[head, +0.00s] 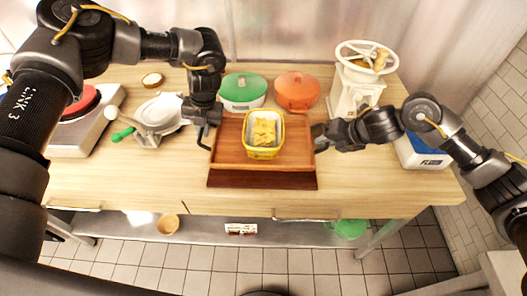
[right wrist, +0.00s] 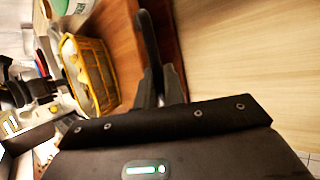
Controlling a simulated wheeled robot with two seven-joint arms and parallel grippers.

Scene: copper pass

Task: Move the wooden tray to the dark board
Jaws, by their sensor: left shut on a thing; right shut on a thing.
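The wooden tray (head: 225,152) is in the middle of the counter in the head view, with a yellow basket (head: 263,153) of yellow pieces in it. The dark board (head: 262,181) shows along the tray's near side, partly hidden under it. I cannot tell whether the tray rests on the board or hangs just above it. My left gripper (head: 206,135) is shut on the tray's left edge, and my right gripper (head: 319,137) is shut on its right edge. The right wrist view shows the right fingers (right wrist: 158,75) at the tray's wall (right wrist: 118,35), beside the basket (right wrist: 92,75).
Behind the tray stand a green-lidded pot (head: 243,88), an orange pot (head: 297,91) and a white grinder (head: 354,88). A white dish (head: 162,110) and a green-handled tool (head: 124,134) lie left. A blue-and-white box (head: 422,152) stands right. The front counter is clear.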

